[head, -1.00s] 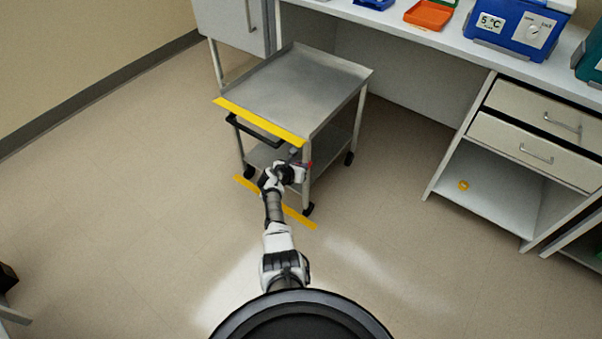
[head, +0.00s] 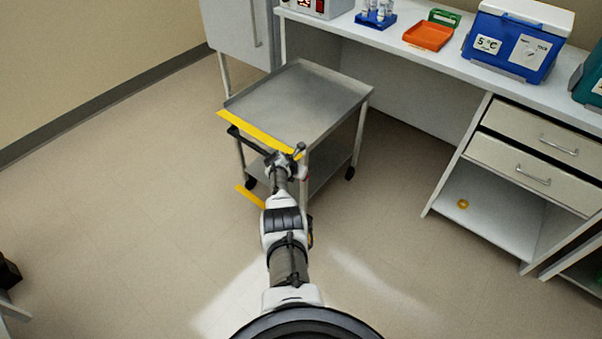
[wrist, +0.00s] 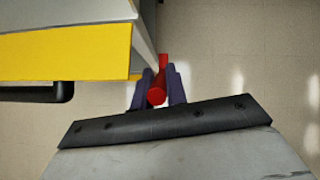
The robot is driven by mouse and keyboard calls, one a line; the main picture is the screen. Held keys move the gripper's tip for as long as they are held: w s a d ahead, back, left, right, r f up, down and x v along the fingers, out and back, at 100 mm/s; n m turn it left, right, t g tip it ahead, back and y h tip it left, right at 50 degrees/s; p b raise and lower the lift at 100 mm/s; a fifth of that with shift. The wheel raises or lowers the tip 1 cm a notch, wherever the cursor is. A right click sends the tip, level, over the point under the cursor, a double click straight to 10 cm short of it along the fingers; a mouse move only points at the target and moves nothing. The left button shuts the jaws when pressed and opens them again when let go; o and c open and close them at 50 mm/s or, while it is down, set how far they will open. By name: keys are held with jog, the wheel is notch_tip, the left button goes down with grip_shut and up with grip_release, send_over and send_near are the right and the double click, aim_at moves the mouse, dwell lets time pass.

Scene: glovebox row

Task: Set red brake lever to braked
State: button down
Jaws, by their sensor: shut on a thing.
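The red brake lever (wrist: 157,92) shows in the wrist view as a short red bar between the two dark fingers of my gripper (wrist: 159,88). The gripper is shut on it. The lever is beside the right end of the cart's yellow front edge (wrist: 70,52). In the head view my gripper (head: 296,156) is at the front right corner of the grey metal cart (head: 300,98), and my arm and gripper hide nearly all of the lever. I cannot tell its setting from these frames.
A black push handle (head: 247,141) juts from the cart's front, left of my gripper. Yellow floor tape (head: 250,197) lies below. A white bench (head: 400,55) with a blue cooler box (head: 515,40) and drawers stands right.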

dwell(0.4)
jog(key=c, duration=1.4)
grip_release()
jog(key=shift+p+v, duration=0.8)
jog(key=shift+p, duration=0.25)
jog(key=p+v, duration=0.4)
jog(key=v, duration=0.8)
jog(key=shift+p, duration=0.3)
jog(key=shift+r, duration=0.15)
